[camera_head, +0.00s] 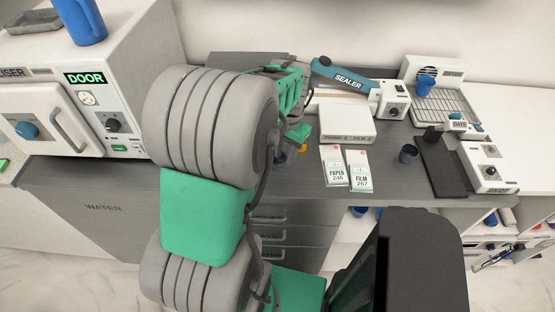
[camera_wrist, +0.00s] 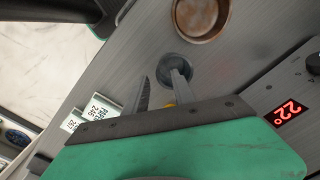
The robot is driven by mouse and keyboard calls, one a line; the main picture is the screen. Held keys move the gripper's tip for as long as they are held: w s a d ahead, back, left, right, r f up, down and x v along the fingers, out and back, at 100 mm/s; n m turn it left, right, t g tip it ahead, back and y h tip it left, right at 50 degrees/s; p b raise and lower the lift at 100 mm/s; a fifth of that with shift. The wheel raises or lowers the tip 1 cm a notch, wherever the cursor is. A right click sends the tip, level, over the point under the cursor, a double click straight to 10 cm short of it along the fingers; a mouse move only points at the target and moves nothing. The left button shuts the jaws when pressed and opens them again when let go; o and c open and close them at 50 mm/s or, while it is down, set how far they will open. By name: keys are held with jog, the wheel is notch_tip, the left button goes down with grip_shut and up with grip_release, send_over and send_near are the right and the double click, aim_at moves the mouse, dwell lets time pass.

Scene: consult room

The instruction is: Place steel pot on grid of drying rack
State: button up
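A small round grey pot (camera_wrist: 176,57), which looks like the steel pot, stands on the grey worktop in the wrist view. My gripper (camera_wrist: 162,74) has its two fingers apart. The right finger overlaps the pot's opening and the left finger lies beside it; I cannot tell whether either touches. In the head view my arm hides the pot, and the fingers are not clear. The drying rack (camera_head: 409,66) is a white unit at the back right, with a wire grid (camera_head: 450,103). A blue cup (camera_head: 426,84) stands on the grid's left part.
A round, brown-stained basin (camera_wrist: 203,16) is near the pot, and a red display lies right. Paper and film packets (camera_head: 357,170) lie on the worktop near a dark cup (camera_head: 408,154). The sealer (camera_head: 347,77) stands behind them. A steriliser (camera_head: 112,100) stands left.

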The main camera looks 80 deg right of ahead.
aim_at(283, 168)
notch_tip(283, 168, down, 4)
jog(key=shift+w+d+p, duration=0.1)
jog(key=shift+w+p, duration=0.05)
jog(key=shift+p, duration=0.2)
jog(key=shift+c, duration=0.5)
grip_shut()
